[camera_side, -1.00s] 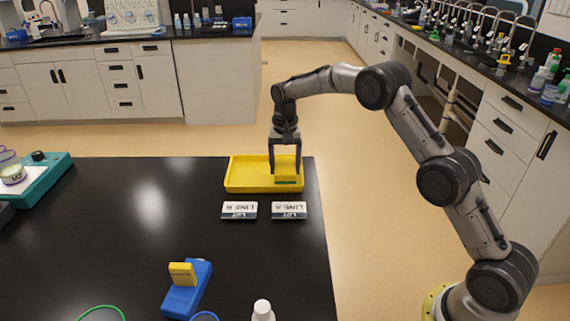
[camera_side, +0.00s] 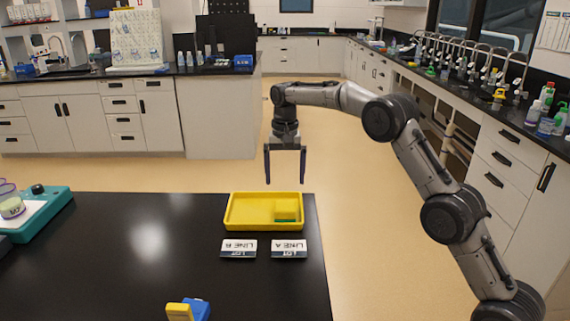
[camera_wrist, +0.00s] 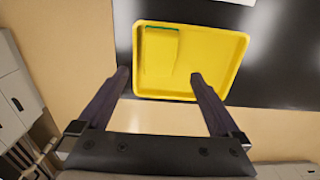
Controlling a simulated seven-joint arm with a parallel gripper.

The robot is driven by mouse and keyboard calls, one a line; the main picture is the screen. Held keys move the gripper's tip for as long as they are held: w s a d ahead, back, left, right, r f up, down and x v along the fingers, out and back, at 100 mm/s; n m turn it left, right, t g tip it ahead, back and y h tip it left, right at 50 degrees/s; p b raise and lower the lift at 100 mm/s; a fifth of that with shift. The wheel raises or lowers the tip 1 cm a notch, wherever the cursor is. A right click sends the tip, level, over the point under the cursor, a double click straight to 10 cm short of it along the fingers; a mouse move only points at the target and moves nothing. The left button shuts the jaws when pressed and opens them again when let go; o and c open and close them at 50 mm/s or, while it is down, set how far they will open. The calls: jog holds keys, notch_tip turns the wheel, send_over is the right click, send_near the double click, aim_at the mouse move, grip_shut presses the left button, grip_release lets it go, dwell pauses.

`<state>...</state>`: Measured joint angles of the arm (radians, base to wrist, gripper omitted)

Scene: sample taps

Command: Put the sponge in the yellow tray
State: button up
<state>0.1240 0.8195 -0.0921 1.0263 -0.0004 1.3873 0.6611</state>
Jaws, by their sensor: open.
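The yellow tray (camera_side: 236,222) lies at the far right part of the black table, and it also shows in the wrist view (camera_wrist: 215,50). The sponge (camera_side: 287,209), yellow with a green underside edge, lies inside the tray at its right side. In the wrist view the sponge (camera_wrist: 158,52) is at the tray's left, its green edge along the top. My gripper (camera_side: 285,181) is open and empty, above and behind the tray, apart from the sponge. Its two fingers also show in the wrist view (camera_wrist: 159,75).
Two lot cards, LINE B (camera_side: 239,249) and LINE A (camera_side: 289,249), lie in front of the tray. A blue device with a yellow top (camera_side: 187,310) is at the front. A teal device (camera_side: 40,208) stands at the far left. The table's middle is clear.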

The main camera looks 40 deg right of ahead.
jog(key=shift+r, duration=2)
jog(key=s+a+r+n+t, duration=0.1)
jog(key=s+a+r+n, duration=0.1)
jog(key=s+r, duration=0.55)
jog(key=s+a+r+n+t, duration=0.2)
jog(key=s+a+r, duration=0.15)
jog(key=s, duration=0.75)
jog(key=s+f+n+t, duration=0.1)
jog(key=s+f, duration=0.3)
jog(key=s, duration=0.7)
jog(key=s+a+f+n+t, duration=0.1)
jog(key=s+f+n, duration=0.3)
jog(key=s, duration=0.6)
jog(key=shift+s+a+t, duration=0.3)
jog(key=shift+s, duration=0.05)
jog(key=shift+r, duration=0.1)
